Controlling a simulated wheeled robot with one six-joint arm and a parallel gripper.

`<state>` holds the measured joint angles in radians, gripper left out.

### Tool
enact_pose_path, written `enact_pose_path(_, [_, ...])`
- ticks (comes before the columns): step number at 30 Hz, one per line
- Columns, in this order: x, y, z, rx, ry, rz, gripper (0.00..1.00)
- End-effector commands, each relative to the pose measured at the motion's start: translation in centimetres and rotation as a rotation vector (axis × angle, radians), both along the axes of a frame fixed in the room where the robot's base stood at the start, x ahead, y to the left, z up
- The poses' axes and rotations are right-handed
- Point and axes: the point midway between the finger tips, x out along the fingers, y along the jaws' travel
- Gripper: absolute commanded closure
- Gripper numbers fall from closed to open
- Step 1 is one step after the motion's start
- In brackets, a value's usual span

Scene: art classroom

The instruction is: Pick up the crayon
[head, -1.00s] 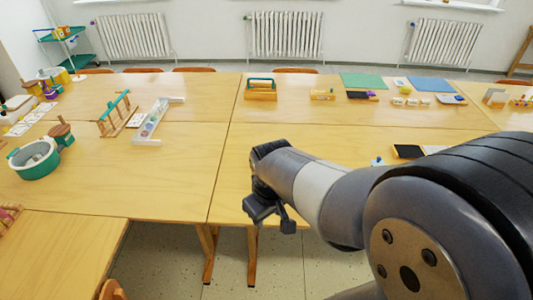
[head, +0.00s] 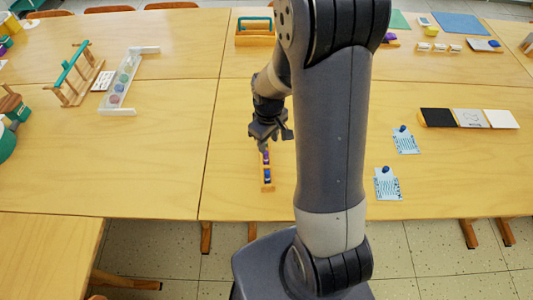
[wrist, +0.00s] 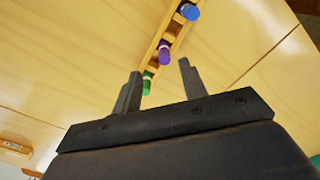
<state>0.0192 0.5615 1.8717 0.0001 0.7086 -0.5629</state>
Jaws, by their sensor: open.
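A narrow wooden rack (head: 267,187) on the table holds short, thick coloured crayons. In the wrist view the rack (wrist: 181,35) carries a blue crayon (wrist: 188,11), a purple crayon (wrist: 164,53) and a green crayon (wrist: 147,83). The purple crayon (head: 266,157) and the blue crayon (head: 268,175) also show in the head view; the green one is hidden there by my gripper. My gripper (head: 265,143) is over the far end of the rack.
Two patterned cards (head: 387,184) with small blue objects lie to the right, near a row of black, grey and white panels (head: 468,118). A white-framed stand (head: 130,80) is at the left. The table around the rack is clear.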

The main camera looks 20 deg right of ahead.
Motion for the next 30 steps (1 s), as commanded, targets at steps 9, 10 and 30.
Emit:
enact_pose_path(9, [0.0,0.1,-3.1,-0.001,0.001,0.000,0.59])
enact_pose_path(10, [0.0,0.1,-3.2,-0.001,0.001,0.000,0.59])
enact_pose_path(30, [0.1,0.7,-8.4,0.000,0.000,-0.001,0.59])
